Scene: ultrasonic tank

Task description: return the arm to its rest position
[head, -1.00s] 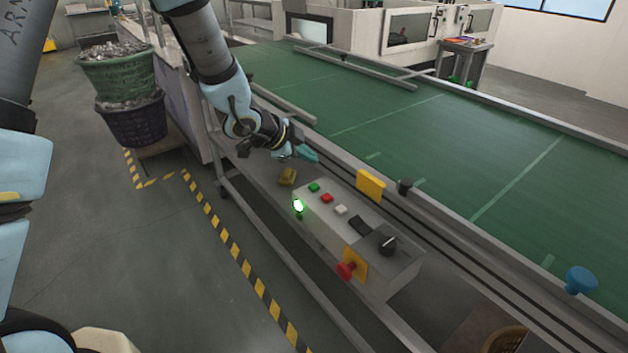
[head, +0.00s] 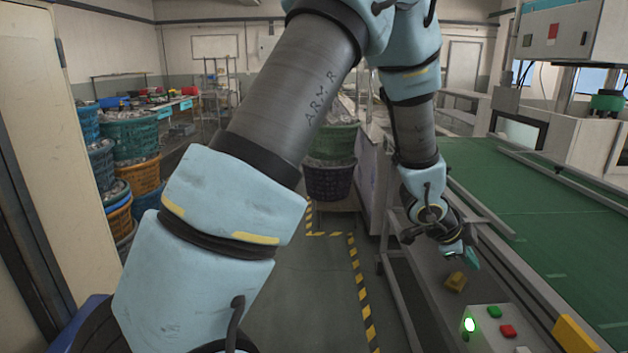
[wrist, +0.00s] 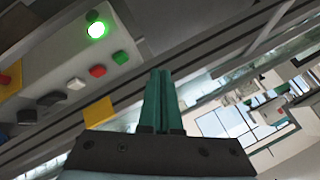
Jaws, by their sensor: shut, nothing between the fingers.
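My arm rises from the lower left, bends at the top and hangs down to the gripper. The control box (head: 487,323) with a lit green lamp (head: 469,325) is below the gripper in the head view. The wrist view shows the box (wrist: 60,60) at upper left, apart from the fingers.
The green conveyor (head: 560,220) lies to the right. Stacked baskets (head: 130,140) stand at the left, and a dark purple basket (head: 328,182) stands behind my arm. Open floor (head: 310,290) with striped tape lies in the middle.

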